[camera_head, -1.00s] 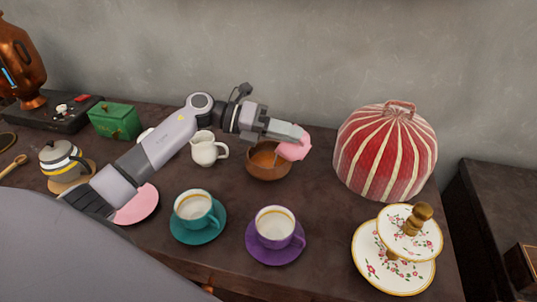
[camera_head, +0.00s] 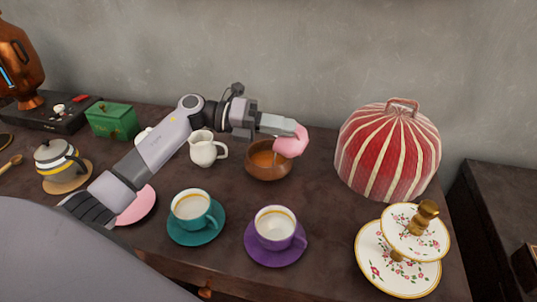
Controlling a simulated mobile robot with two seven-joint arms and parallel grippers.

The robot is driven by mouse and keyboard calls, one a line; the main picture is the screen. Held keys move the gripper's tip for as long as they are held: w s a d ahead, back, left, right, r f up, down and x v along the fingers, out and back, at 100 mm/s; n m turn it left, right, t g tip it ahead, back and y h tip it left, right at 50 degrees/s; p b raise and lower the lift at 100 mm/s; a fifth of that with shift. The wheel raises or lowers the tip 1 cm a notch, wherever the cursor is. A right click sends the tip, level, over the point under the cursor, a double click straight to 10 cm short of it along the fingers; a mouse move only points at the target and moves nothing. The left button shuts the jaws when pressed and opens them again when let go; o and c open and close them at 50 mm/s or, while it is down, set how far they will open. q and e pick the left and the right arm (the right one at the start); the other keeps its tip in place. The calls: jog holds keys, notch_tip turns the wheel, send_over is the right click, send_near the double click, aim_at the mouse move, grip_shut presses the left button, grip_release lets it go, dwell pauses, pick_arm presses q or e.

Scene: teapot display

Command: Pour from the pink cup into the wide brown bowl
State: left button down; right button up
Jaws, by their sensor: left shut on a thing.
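The pink cup (camera_head: 291,144) is in my left gripper (camera_head: 284,131), tilted, above the right back part of the wide brown bowl. My left gripper is shut on it. The wide brown bowl (camera_head: 268,173) stands on the dark table and holds an orange-brown liquid or inner surface. The inside of the cup is hidden from me. My right gripper is not in view.
A white jug (camera_head: 203,152) stands left of the bowl. Teal (camera_head: 190,209) and purple (camera_head: 275,227) cups on saucers stand in front. A pink saucer (camera_head: 136,206) lies under my arm. A red striped cosy (camera_head: 388,152) and a tiered floral stand (camera_head: 398,266) are at right.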

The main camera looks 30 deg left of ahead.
pick_arm(q)
jog(key=shift+a+f+b, duration=0.1)
jog(key=shift+a+b, duration=0.3)
jog(key=shift+b, duration=0.05)
jog(key=shift+a+r+h, duration=0.2)
jog(key=shift+a+h, duration=0.1)
jog(key=shift+h, duration=0.1)
